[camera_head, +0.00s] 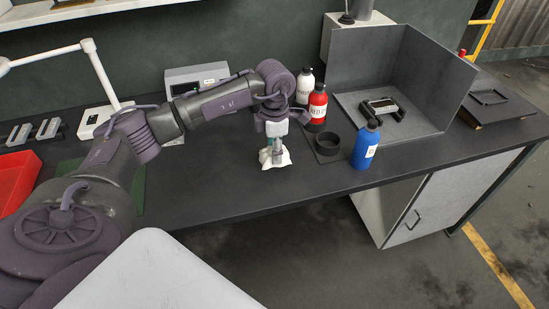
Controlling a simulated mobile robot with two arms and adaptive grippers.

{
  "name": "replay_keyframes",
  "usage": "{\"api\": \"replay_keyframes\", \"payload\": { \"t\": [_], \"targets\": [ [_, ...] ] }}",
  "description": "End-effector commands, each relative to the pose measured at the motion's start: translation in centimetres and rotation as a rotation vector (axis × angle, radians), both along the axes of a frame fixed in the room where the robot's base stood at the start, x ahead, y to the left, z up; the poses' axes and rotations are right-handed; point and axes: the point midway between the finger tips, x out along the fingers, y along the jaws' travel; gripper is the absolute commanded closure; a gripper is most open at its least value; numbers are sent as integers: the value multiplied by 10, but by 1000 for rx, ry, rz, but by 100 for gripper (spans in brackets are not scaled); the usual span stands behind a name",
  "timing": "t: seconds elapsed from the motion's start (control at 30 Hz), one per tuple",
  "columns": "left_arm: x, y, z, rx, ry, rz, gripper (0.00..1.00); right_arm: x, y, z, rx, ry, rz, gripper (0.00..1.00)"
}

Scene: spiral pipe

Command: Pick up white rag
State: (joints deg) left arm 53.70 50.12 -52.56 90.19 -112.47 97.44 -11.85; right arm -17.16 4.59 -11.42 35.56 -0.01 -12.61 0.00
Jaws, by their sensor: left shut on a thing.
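The white rag (283,158) is a small crumpled cloth on the dark workbench, near the middle of the head view. My left arm reaches in from the left, and my left gripper (276,157) points down over the rag. Its fingers are shut on the rag, and they hide part of it. The rag seems to be at the level of the bench top; I cannot tell whether it touches it. My right gripper is not in view.
A black ring-shaped holder (326,146), a blue bottle (365,146), a red bottle (318,104) and a white bottle (304,86) stand right of the rag. A grey open box (436,75) is beyond them. Bare bench (240,192) lies in front.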

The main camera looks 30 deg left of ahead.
Motion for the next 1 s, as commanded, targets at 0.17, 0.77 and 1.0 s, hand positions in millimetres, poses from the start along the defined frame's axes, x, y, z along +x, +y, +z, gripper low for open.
{"api": "replay_keyframes", "payload": {
  "t": [0.17,0.77,1.0],
  "targets": [
    [28,-22,25,-3,-4,-3,91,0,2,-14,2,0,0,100],
    [92,-71,76,1,1,0,91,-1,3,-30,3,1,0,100],
    [92,-71,76,1,1,0,91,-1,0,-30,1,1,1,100]
  ]
}}
